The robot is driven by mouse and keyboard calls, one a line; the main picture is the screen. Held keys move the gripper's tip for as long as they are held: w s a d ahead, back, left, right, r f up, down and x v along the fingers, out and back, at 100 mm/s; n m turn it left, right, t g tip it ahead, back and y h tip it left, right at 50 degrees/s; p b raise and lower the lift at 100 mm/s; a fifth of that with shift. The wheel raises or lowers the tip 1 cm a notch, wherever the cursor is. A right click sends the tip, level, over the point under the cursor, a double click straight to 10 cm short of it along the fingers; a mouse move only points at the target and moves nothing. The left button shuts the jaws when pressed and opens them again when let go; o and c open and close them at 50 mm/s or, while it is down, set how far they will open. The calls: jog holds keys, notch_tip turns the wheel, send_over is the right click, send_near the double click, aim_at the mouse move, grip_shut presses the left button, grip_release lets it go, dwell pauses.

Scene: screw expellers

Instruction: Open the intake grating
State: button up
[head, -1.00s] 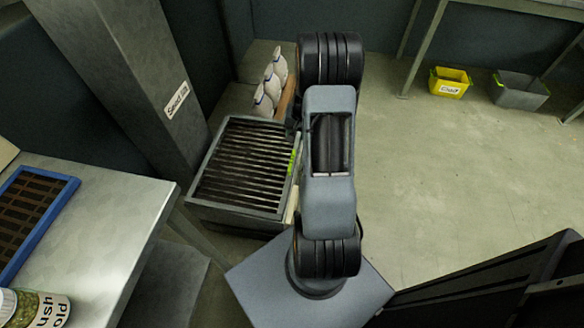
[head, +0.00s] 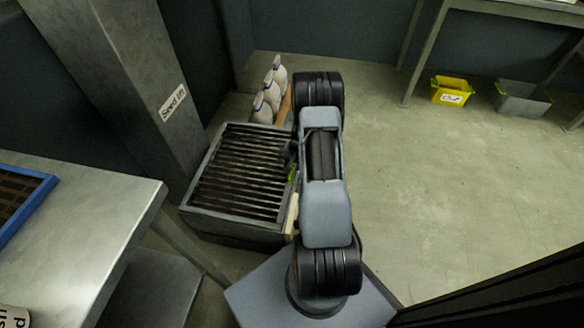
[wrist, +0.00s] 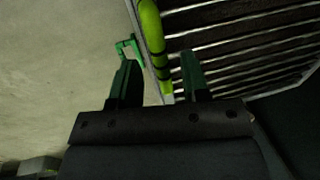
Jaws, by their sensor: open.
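The intake grating (head: 240,178) is a dark barred grid in a grey metal frame, lying flat at the foot of the seed lift column, and looks closed. Its bars also show in the wrist view (wrist: 235,40). A yellow-green handle bar (wrist: 152,38) runs along the grating's edge; in the head view only a bit of green (head: 292,173) shows beside my arm. My gripper (wrist: 158,82) is open, its two green fingers on either side of the handle's near end. I cannot tell whether they touch it. In the head view my arm hides most of the gripper.
A green bracket (wrist: 128,48) stands beside the handle. Floor at right is clear, with yellow (head: 451,91) and grey bins (head: 521,99) farther back.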

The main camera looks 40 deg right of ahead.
jog(key=shift+w+a+f, duration=0.1)
jog(key=shift+f, duration=0.4)
grip_shut()
dwell(0.3)
